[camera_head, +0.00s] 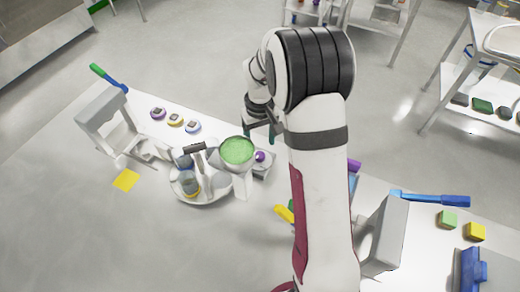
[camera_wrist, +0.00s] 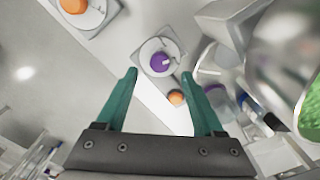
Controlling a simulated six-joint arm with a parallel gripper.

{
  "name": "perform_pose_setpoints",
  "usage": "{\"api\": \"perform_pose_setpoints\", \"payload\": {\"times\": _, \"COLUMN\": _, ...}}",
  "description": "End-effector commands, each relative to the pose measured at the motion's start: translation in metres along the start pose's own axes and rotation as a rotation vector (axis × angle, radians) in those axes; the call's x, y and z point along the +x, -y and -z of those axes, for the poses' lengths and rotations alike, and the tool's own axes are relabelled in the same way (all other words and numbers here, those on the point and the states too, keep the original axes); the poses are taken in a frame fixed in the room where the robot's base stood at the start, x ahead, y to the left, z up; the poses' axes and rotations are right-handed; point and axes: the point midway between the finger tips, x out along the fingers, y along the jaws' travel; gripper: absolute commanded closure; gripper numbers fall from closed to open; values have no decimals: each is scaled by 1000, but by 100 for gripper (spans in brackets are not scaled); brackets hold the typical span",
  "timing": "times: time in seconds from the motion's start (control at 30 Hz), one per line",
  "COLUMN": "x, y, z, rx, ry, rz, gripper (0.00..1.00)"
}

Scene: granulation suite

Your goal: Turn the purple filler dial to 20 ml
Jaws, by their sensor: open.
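The purple filler dial (camera_wrist: 158,63) is a round knob with a white pointer mark, on a pale disc and square plate in the wrist view. It also shows as a small purple knob in the head view (camera_head: 260,156), right of the funnel of green granules (camera_head: 238,150). My gripper (camera_wrist: 160,74) is open, with its teal fingertips on either side of the dial's near edge in the picture. In the head view my gripper (camera_head: 260,132) is just behind the dial. I cannot tell its height above the dial, or whether it touches. Scale marks are too small to read.
A larger orange dial (camera_wrist: 86,12) and a small orange knob (camera_wrist: 176,97) are near the purple dial. The funnel and a round white base with a bottle (camera_head: 190,183) crowd its left in the head view. Grey stands (camera_head: 100,108) and several coloured pieces are on the bench.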

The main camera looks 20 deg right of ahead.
Motion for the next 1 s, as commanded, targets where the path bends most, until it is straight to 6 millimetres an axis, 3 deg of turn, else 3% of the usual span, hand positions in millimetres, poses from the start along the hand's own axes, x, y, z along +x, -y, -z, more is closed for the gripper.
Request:
{"api": "perform_pose_setpoints", "payload": {"times": 0.1, "x": 28, "y": 0, "z": -1, "rx": 1, "ry": 3, "rz": 1, "gripper": 31}}
{"api": "perform_pose_setpoints", "payload": {"times": 0.2, "x": 42, "y": 0, "z": 0, "rx": 1, "ry": 2, "rz": 1, "gripper": 31}}
{"api": "perform_pose_setpoints", "payload": {"times": 0.6, "x": 52, "y": 0, "z": 0, "rx": 2, "ry": -1, "rz": 0, "gripper": 32}}
{"api": "perform_pose_setpoints", "payload": {"times": 0.9, "x": 52, "y": 0, "z": 0, "rx": 2, "ry": -1, "rz": 0, "gripper": 86}}
{"api": "perform_pose_setpoints", "payload": {"times": 1.0, "x": 52, "y": 0, "z": 0, "rx": 2, "ry": -1, "rz": 0, "gripper": 100}}
